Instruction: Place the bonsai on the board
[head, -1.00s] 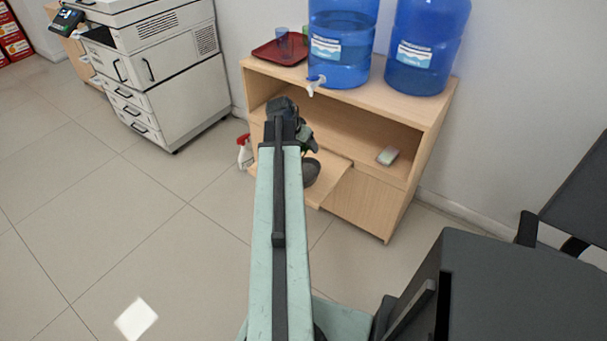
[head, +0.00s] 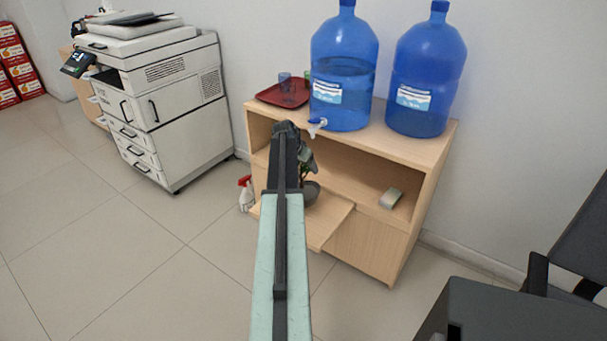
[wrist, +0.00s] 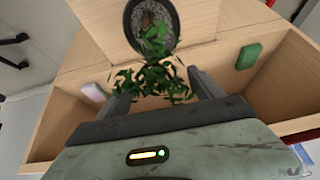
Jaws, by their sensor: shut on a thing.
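The bonsai has green leaves and a dark grey round pot (head: 310,193); in the wrist view its foliage (wrist: 152,80) lies between my fingers and its pot (wrist: 152,28) beyond them. My gripper (wrist: 160,90) is shut on the bonsai; in the head view my arm partly hides gripper and plant. The board (head: 333,225) is a pale wooden panel projecting from the front of the cabinet. The pot appears over the board's left part in the head view, with wood behind it in the wrist view. I cannot tell whether it touches the board.
The wooden cabinet (head: 440,165) bears two blue water bottles (head: 343,75) and a red tray (head: 283,96) with cups. A spray bottle (head: 245,196) stands on the floor at left. A printer (head: 165,105) stands further left.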

